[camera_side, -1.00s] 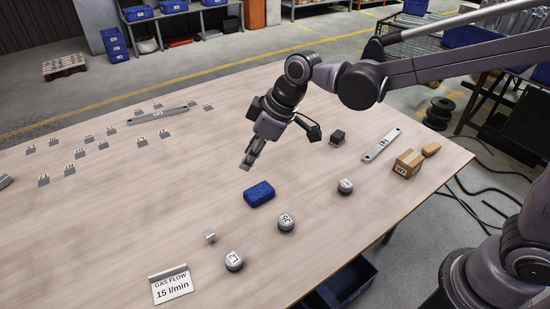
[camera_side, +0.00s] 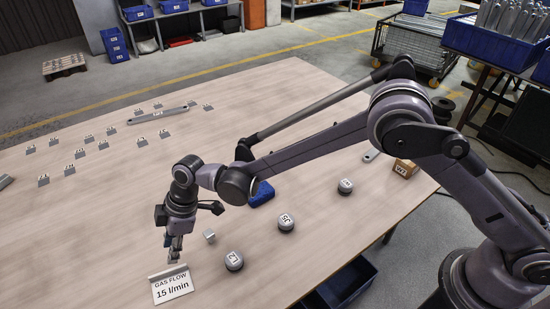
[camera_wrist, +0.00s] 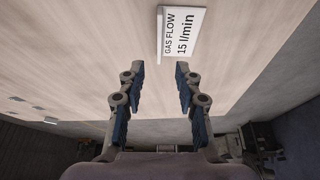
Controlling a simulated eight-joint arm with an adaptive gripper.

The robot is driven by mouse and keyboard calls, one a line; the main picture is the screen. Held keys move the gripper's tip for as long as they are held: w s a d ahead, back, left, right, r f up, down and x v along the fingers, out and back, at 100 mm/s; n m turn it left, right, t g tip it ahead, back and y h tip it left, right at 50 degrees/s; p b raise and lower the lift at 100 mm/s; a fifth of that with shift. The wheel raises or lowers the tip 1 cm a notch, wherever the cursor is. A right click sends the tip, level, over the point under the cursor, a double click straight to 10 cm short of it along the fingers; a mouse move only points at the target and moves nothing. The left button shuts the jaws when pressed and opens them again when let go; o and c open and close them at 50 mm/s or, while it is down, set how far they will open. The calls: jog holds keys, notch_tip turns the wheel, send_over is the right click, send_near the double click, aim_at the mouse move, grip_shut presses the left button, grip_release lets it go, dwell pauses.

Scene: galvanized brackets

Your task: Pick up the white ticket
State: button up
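The white ticket (camera_side: 172,288) reads "GAS FLOW 15 l/min" and stands tilted at the table's front left, with a thin ledge along its top. In the wrist view the ticket (camera_wrist: 183,34) lies beyond my fingertips, near the top edge. My gripper (camera_side: 174,259) points down just behind the ticket's top edge in the side view. In the wrist view my gripper (camera_wrist: 160,68) is open, its blue-padded fingers apart with nothing between them. I cannot tell from the side view whether a fingertip touches the ticket.
A small grey block (camera_side: 209,237) and a round grey weight (camera_side: 234,261) stand right of my gripper. More round weights (camera_side: 286,222) (camera_side: 345,186) and a blue sponge-like block (camera_side: 262,194) lie farther right. Several small grey tags (camera_side: 88,139) stand at the back left.

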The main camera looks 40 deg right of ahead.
aim_at(168, 271)
jog(key=shift+x, duration=4.4)
jog(key=shift+d+f, duration=0.2)
jog(key=shift+f, duration=0.05)
grip_shut()
